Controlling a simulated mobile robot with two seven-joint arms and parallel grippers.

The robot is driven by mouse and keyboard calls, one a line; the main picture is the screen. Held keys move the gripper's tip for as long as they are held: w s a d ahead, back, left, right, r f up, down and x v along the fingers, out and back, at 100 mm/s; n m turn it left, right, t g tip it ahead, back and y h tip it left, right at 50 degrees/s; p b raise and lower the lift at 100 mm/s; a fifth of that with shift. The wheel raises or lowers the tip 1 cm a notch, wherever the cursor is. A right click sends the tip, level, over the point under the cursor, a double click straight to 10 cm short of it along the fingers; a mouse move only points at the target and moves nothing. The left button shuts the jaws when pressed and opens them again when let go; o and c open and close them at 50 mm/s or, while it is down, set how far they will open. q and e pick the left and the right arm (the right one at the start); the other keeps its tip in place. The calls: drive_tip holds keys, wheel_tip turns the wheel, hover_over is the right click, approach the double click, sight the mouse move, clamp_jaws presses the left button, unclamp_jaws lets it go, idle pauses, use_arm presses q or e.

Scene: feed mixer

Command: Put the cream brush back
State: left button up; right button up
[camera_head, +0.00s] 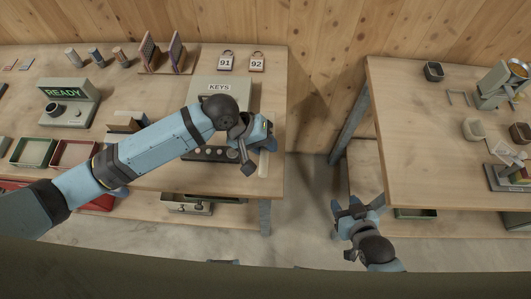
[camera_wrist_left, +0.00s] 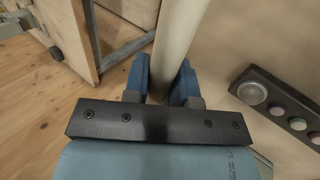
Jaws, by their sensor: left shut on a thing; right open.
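My left gripper (camera_head: 262,133) is over the right end of the left table, in front of the KEYS box. In the left wrist view its blue fingers (camera_wrist_left: 167,82) are shut on a long, smooth cream shaft (camera_wrist_left: 181,28), which I take to be the cream brush. The shaft runs away from the fingers toward the top of that view. No bristles show, and the arm hides part of it. In the head view a pale strip (camera_head: 264,164) shows just below the gripper. My right gripper (camera_head: 358,207) is open and empty, low in the gap between the tables.
The KEYS box (camera_head: 219,87) stands behind my left arm, with a knobbed strip (camera_head: 212,154) in front. Padlock tags 91 (camera_head: 226,62) and 92 (camera_head: 257,63) are at the wall. A READY device (camera_head: 65,104) and trays (camera_head: 74,152) are left. The right table (camera_head: 415,135) has bare wood.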

use_arm(q)
drive_tip(key=shift+f, duration=3.05)
drive_tip(key=o, duration=0.9)
drive_tip(key=shift+f, duration=0.1)
drive_tip(key=v, duration=1.2)
